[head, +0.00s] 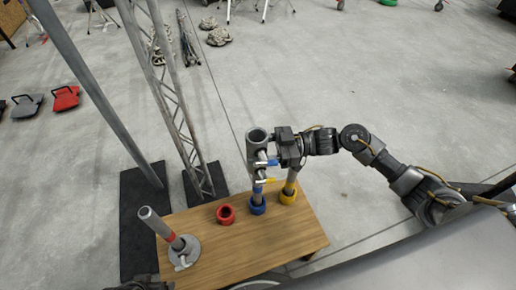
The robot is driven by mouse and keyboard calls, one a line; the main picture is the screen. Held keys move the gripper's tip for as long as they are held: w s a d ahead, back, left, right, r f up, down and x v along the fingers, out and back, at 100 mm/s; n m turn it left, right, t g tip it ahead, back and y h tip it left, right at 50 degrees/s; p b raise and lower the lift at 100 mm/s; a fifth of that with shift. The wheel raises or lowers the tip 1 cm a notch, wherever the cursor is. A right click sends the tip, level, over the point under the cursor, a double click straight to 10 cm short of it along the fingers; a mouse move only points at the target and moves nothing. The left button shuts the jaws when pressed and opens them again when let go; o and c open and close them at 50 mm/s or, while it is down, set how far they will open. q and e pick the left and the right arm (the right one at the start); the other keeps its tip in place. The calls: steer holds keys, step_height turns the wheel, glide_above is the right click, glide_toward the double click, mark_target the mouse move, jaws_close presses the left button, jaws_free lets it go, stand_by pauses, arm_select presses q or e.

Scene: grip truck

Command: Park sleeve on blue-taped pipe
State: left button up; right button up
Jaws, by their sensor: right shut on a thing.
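My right gripper (279,150) is shut on a grey sleeve (254,148), a tube with an open top, and holds it upright above the table. The blue-taped pipe (258,189) stands below the sleeve, with a blue ring (257,207) at its foot. The sleeve lines up closely with this pipe in the picture; I cannot tell whether it is around it or only above it. Small blue and yellow levers show beside the lower tube. A dark part of my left gripper (140,284) shows at the bottom edge; its fingers are not clear.
The wooden table (250,250) also bears a yellow-ringed pipe (291,182) close on the right, a loose red ring (226,214), and a tilted red-taped pipe (160,227) in a round base. A lattice truss (170,95) stands behind left. The table's front middle is clear.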

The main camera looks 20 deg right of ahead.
arm_select(q)
steer(key=shift+f, duration=0.3)
arm_select(e)
steer(key=shift+f, duration=0.2)
steer(key=o, duration=1.3)
arm_select(q)
steer(key=shift+r, duration=0.1)
arm_select(e)
steer(key=shift+o, duration=0.9)
steer(key=shift+f, duration=0.15)
arm_select(q)
steer(key=shift+r, duration=0.1)
steer(key=shift+b+v, duration=0.35)
steer(key=shift+v, duration=0.5)
arm_select(e)
steer(key=s+d, duration=0.1)
steer(key=d, duration=0.9)
steer(key=shift+s+d, duration=0.2)
steer(key=shift+d, duration=0.15)
